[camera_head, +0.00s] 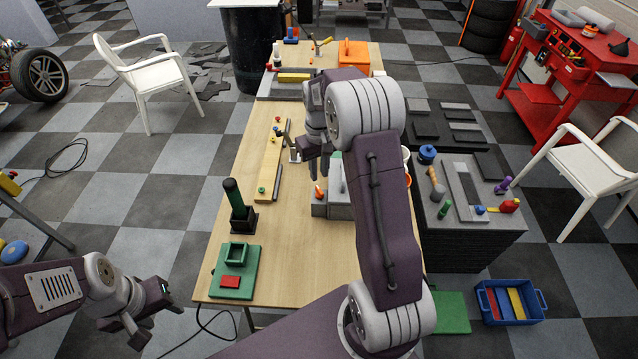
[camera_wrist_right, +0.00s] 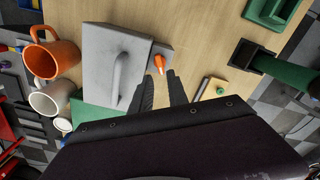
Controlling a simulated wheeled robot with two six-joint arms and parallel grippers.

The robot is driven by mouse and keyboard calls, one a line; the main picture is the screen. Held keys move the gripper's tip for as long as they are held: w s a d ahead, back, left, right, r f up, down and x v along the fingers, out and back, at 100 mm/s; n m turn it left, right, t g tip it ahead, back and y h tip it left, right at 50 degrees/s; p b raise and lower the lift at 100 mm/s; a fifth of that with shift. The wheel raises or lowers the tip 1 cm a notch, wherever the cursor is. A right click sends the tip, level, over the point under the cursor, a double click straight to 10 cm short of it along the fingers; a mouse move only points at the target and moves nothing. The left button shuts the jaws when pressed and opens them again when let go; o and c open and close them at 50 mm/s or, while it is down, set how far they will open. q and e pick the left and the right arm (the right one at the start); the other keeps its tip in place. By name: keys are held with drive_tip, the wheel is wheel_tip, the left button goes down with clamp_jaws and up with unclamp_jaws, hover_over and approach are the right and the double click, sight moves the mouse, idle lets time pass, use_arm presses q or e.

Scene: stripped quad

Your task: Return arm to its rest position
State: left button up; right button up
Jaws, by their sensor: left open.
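My right arm reaches over the wooden table (camera_head: 255,160). Its gripper (camera_head: 308,160) hangs above the table's middle; in the right wrist view its two fingers (camera_wrist_right: 160,80) are apart with nothing between them. A small orange-tipped peg on a grey block (camera_wrist_right: 159,64) lies beyond the fingertips. A grey block with a handle (camera_wrist_right: 112,60) is beside it; the arm partly hides it in the head view. My left gripper (camera_head: 150,318) is open and empty, left of the table's near end, over the floor.
A dark green cylinder in a black holder (camera_head: 240,217) and a green tray with a red block (camera_head: 232,272) stand at the table's near left. Orange (camera_wrist_right: 52,55) and white (camera_wrist_right: 52,98) mugs stand by the handled block. A dark grey bench (camera_head: 460,232) is right of the table.

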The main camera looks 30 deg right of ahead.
wheel_tip(320, 180, up, 2)
drive_tip(key=shift+r, duration=0.2)
idle(0.3)
drive_tip(key=s+a+n+b, duration=0.2)
drive_tip(key=s+a, duration=0.4)
drive_tip(key=a, duration=0.2)
drive_tip(key=s+a+f+m, duration=0.1)
drive_tip(key=s+f, duration=0.2)
drive_tip(key=s, duration=0.3)
drive_tip(key=s+a+f+t, duration=0.1)
drive_tip(key=s+a+f, duration=0.1)
drive_tip(key=s, duration=0.4)
drive_tip(key=shift+a+f+m+b, duration=0.15)
drive_tip(key=shift+f+m+b, duration=0.3)
drive_tip(key=shift+f, duration=0.25)
